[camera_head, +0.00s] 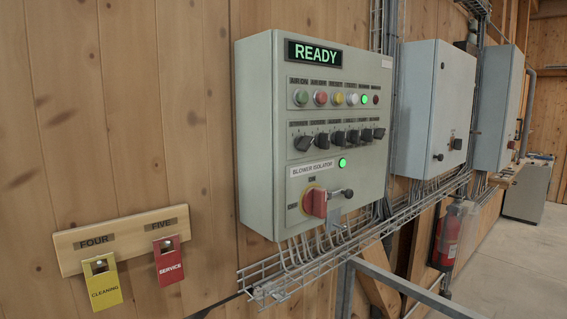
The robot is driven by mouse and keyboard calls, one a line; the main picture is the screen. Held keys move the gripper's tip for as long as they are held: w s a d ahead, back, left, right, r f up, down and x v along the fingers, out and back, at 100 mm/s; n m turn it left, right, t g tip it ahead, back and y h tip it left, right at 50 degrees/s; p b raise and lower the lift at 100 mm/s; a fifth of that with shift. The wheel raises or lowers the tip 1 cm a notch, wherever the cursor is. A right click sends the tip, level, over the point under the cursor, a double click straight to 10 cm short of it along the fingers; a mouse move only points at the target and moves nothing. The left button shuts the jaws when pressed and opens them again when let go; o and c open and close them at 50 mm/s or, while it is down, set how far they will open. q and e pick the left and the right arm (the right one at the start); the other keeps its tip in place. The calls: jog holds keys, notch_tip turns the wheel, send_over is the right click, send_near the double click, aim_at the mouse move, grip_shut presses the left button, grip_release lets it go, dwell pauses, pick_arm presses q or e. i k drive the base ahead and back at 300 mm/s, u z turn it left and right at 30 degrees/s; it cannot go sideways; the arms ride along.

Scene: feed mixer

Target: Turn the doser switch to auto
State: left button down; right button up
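A grey control panel (255,140) hangs on the wooden wall, with a green READY display (314,54) at its top. A row of several black rotary switches crosses its middle, from the leftmost switch (303,143) to the rightmost switch (379,133). The small labels above them are too blurred to read, so I cannot tell which is the doser switch or its position. Below is a red rotary handle (316,202) under a BLOWER ISOLATOR label (312,169). Neither of my grippers is in view.
Coloured push buttons (320,98) sit above the switches. A wooden board (75,243) at left holds a yellow CLEANING tag (104,288) and a red SERVICE tag (168,264). A wire cable tray (300,280) and grey rail (405,288) run below the panel.

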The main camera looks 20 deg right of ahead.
aim_at(321, 140)
jog(key=z, duration=2.2)
jog(key=i, duration=1.25)
jog(key=u, duration=0.75)
